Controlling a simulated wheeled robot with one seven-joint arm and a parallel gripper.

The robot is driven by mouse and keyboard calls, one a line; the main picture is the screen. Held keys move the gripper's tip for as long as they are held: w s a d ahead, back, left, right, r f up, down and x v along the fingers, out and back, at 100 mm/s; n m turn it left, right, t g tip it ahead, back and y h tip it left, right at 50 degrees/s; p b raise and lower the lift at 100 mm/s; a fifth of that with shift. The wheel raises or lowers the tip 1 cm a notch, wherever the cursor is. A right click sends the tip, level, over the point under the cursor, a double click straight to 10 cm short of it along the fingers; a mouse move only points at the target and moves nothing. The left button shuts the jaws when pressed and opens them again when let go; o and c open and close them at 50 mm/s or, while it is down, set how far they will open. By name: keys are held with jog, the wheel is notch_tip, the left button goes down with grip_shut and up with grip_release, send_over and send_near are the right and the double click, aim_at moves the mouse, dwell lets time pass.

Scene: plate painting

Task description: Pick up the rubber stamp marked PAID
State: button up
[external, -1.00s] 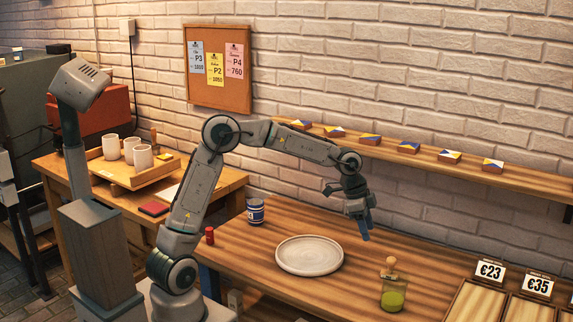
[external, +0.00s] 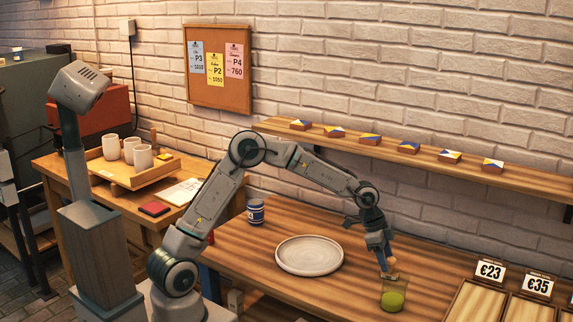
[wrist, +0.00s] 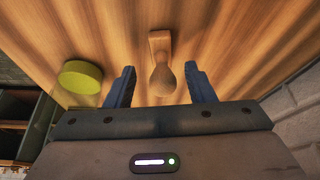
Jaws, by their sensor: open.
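The wooden stamp (wrist: 161,62) stands on the table in the wrist view, with a rounded handle and a small block base. Its marking is not visible. My gripper (wrist: 160,88) is open, its two blue fingers on either side of the handle's near end with a gap on both sides. In the external view my gripper (external: 386,268) points down beside the glass of green liquid (external: 393,296) and mostly hides the stamp. The green also shows left of the fingers in the wrist view (wrist: 80,76).
A pale round plate (external: 309,255) lies left of my gripper. A blue tin (external: 255,211) stands behind it. Trays with price cards (external: 490,271) stand to the right. A shelf (external: 435,156) with small painted blocks runs along the wall above the table.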

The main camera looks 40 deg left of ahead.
jog(key=x, duration=0.4)
jog(key=shift+w+a+f, duration=0.1)
jog(key=shift+a+f, duration=0.1)
jog(key=c, duration=1.1)
jog(key=shift+o, duration=0.2)
jog(key=shift+r, duration=0.15)
